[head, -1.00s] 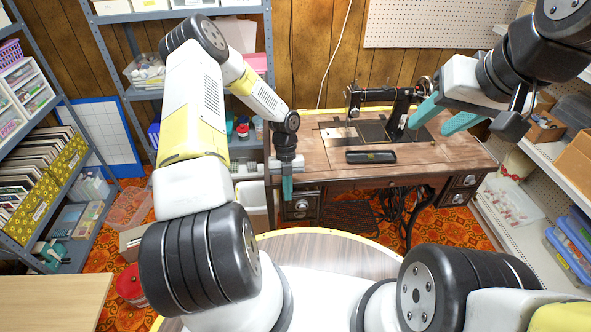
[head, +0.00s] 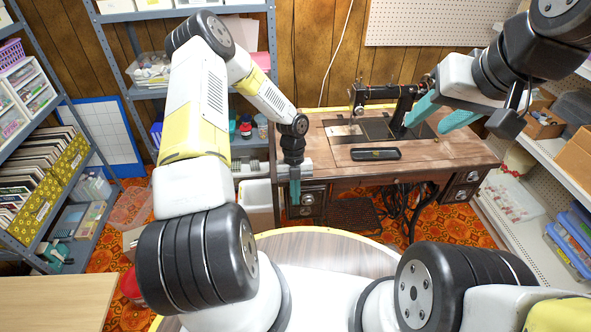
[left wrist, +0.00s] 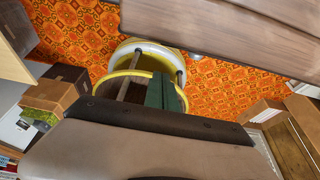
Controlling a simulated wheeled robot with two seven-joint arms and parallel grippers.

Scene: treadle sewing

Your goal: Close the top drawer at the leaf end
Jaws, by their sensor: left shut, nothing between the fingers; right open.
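The wooden treadle sewing table (head: 430,155) stands ahead in the head view, with small drawers under both ends. The left-end drawer stack (head: 312,197) has dark fronts with round metal pulls. How far its top drawer stands out is hard to tell, as my left gripper partly covers it. My left gripper (head: 295,200) is shut and empty, pointing down in front of that stack's left side; whether it touches is unclear. Its teal fingers (left wrist: 161,90) are together in the left wrist view, with no drawer clearly visible. My right gripper (head: 425,128) is open and empty above the tabletop by the machine.
The black sewing machine (head: 385,95) and a dark flat case (head: 375,153) are on the tabletop. A white bin (head: 257,200) stands left of the drawers. Shelving flanks both sides. Cables hang beneath the table. Patterned carpet (head: 440,222) shows in front of the table.

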